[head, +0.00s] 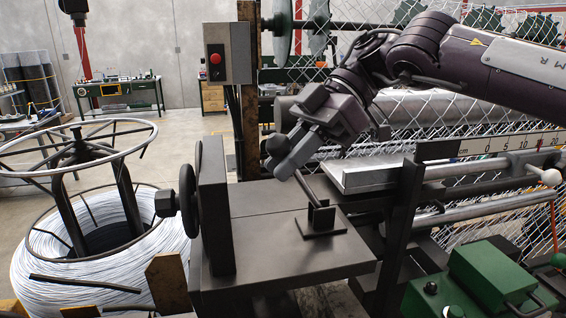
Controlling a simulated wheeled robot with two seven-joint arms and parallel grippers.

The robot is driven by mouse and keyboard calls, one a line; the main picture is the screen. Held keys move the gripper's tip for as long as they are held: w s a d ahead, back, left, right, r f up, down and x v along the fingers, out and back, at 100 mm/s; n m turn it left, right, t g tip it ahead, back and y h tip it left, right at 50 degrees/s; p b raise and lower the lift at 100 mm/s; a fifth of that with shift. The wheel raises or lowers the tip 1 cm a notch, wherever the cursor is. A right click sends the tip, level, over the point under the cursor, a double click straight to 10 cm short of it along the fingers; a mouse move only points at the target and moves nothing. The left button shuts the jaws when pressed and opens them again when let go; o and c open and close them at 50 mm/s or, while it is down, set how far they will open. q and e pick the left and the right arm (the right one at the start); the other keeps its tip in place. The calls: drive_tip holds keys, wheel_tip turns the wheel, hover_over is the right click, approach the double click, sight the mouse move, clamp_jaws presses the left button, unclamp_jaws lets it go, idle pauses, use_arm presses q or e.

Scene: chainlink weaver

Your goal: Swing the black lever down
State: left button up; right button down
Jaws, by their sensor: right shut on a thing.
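The black lever (307,188) rises from a small square base (323,222) on the dark metal table of the machine. It leans up and to the left, and a round dark knob (277,145) shows at its upper end. My right gripper (290,160) comes in from the upper right and is shut on the lever's upper part, just below the knob. The fingers hide that part of the rod. My left gripper is not in view.
An upright dark plate (213,205) with a handwheel (188,200) stands left of the lever. A control box with a red button (215,58) is behind. Chain-link mesh and rollers lie to the right, and a wire coil (60,275) to the left. The table (280,255) around the base is clear.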

drive_tip(key=d+y+b, duration=0.1)
drive_tip(key=d+r+y+b, duration=0.1)
drive_tip(key=d+y, duration=0.1)
drive_tip(key=w+d+g+y+b, duration=0.1)
drive_tip(key=y, duration=0.1)
drive_tip(key=shift+d+r+n, duration=0.2)
drive_tip(key=shift+d+n, duration=0.2)
drive_tip(key=shift+d+r+g+y+b, duration=0.2)
drive_tip(key=shift+d+g+y+b, duration=0.1)
drive_tip(key=shift+d+y, duration=0.1)
drive_tip(key=shift+r, duration=0.15)
